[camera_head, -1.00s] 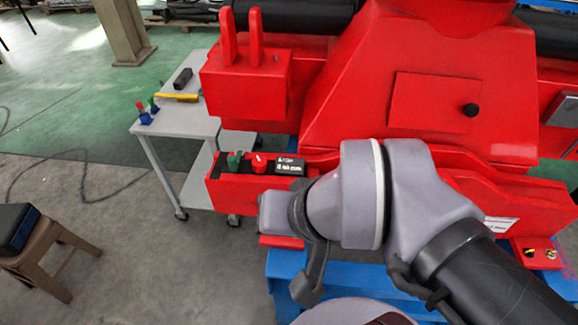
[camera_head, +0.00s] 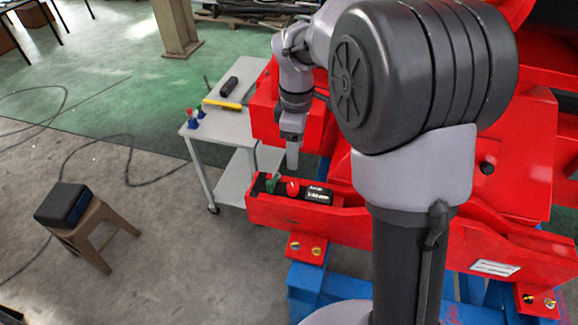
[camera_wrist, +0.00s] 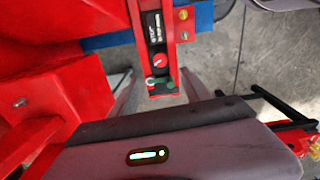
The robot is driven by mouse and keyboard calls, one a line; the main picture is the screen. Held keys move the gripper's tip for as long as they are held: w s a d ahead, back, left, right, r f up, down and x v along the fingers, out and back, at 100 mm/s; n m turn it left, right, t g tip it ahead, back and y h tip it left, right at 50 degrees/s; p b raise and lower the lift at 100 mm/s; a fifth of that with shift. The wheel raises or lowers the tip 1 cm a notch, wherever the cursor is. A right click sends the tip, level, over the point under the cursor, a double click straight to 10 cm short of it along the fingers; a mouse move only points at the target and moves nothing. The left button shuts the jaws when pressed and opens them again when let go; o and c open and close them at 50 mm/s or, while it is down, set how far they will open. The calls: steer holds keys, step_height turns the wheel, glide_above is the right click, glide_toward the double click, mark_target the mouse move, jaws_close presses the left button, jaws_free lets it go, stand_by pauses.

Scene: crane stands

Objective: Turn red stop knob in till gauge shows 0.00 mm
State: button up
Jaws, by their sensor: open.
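The red stop knob (camera_head: 293,188) sits on a dark panel on the red beam, and it also shows in the wrist view (camera_wrist: 159,60). A small black gauge (camera_head: 319,195) with white text is beside it; its digits are too small to read. A green knob (camera_head: 272,182) stands on the other side of the red one. My gripper (camera_head: 292,163) points down above the panel, close over the red knob and apart from it. In the wrist view its two fingers (camera_wrist: 156,73) are spread wide with nothing between them.
A grey trolley (camera_head: 225,125) with a yellow bar, a black tool and small coloured items stands behind to the left. The tall red block (camera_head: 265,110) rises close to my gripper. A stool (camera_head: 95,235) with a dark box stands on open floor.

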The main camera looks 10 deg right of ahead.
mark_target(294, 187)
step_height(294, 187, down, 15)
steer(key=b, duration=0.3)
steer(key=shift+r+b, duration=0.2)
steer(key=shift+b, duration=0.2)
jaws_close()
